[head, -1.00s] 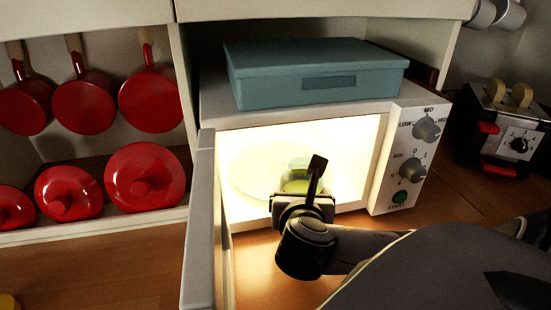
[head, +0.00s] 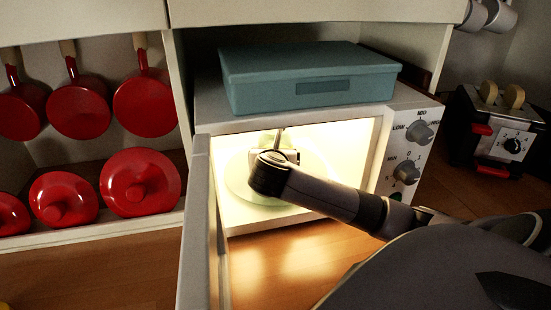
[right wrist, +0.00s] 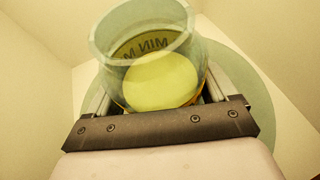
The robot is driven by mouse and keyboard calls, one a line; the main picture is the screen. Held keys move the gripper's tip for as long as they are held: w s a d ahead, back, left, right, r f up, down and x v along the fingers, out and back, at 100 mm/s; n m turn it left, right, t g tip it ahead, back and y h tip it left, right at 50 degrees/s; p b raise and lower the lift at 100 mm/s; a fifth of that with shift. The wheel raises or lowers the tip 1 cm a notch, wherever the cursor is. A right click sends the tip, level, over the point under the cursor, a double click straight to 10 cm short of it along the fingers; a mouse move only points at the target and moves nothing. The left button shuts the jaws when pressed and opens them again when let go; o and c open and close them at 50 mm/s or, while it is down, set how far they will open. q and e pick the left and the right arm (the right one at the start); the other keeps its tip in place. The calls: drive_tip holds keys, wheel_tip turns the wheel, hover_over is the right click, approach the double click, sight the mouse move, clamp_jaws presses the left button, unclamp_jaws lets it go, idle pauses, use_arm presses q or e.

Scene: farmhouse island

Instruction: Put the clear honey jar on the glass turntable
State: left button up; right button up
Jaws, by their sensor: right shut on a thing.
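The clear honey jar (right wrist: 150,65) with yellow-green contents shows in the right wrist view, held between the fingers of my right gripper (right wrist: 158,112). In the head view my right gripper (head: 281,140) is inside the lit, open microwave, and the wrist hides the jar. The glass turntable (head: 236,181) is a pale round disc on the microwave floor. It also shows in the right wrist view (right wrist: 257,98), behind the jar and gripper. I cannot tell whether the jar touches it. My left gripper is not in view.
The microwave's open door (head: 197,235) stands at the left of the opening. Its control panel (head: 411,150) is on the right. A blue-grey box (head: 310,75) lies on top. Red pans (head: 78,105) hang at left, and a toaster (head: 497,130) stands at right.

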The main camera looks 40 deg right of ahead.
drive_tip(key=shift+f, duration=0.7)
drive_tip(key=shift+f, duration=0.1)
drive_tip(key=o, duration=1.3)
drive_tip(key=shift+f, duration=0.1)
